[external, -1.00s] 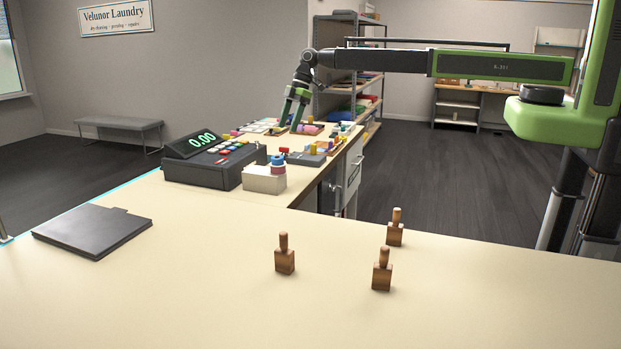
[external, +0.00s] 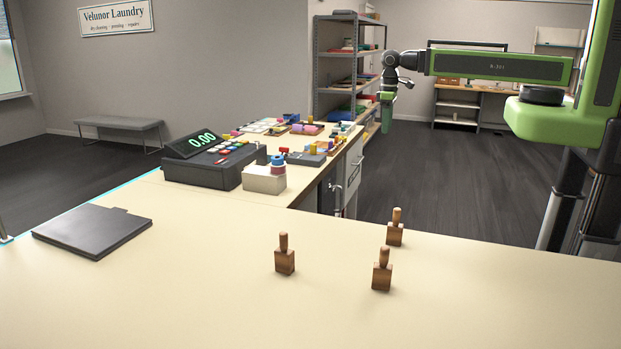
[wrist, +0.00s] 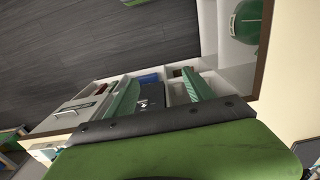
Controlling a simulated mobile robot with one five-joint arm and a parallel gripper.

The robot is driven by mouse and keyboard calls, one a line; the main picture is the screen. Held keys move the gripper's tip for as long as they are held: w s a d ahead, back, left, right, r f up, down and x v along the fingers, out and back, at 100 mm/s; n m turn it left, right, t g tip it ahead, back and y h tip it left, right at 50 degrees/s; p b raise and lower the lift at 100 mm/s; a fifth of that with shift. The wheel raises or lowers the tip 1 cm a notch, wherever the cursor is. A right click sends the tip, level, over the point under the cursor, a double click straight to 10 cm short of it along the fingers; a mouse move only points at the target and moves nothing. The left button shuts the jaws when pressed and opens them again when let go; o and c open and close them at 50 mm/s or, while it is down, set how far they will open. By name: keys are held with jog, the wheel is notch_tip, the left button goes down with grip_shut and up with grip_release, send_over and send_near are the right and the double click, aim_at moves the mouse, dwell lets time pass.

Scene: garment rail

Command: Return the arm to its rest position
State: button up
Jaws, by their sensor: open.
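My gripper (external: 387,112) hangs pointing down at the end of my arm, over the dark floor to the right of the counter's far wing. In the wrist view its two green fingers (wrist: 160,95) stand apart with nothing held between them. In the external view the fingers are too small to see apart.
The L-shaped counter (external: 200,290) carries wooden-handled stamps (external: 285,254), a cash register (external: 207,160) and a dark flat pad (external: 93,231). Small coloured items crowd its far wing. A metal shelf rack (external: 345,70) stands behind my gripper. The floor (external: 440,170) below is open.

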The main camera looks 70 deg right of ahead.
notch_tip(320, 180, down, 80)
jog(key=b, duration=7.9)
jog(key=shift+r+b, duration=0.2)
jog(key=shift+b, duration=0.1)
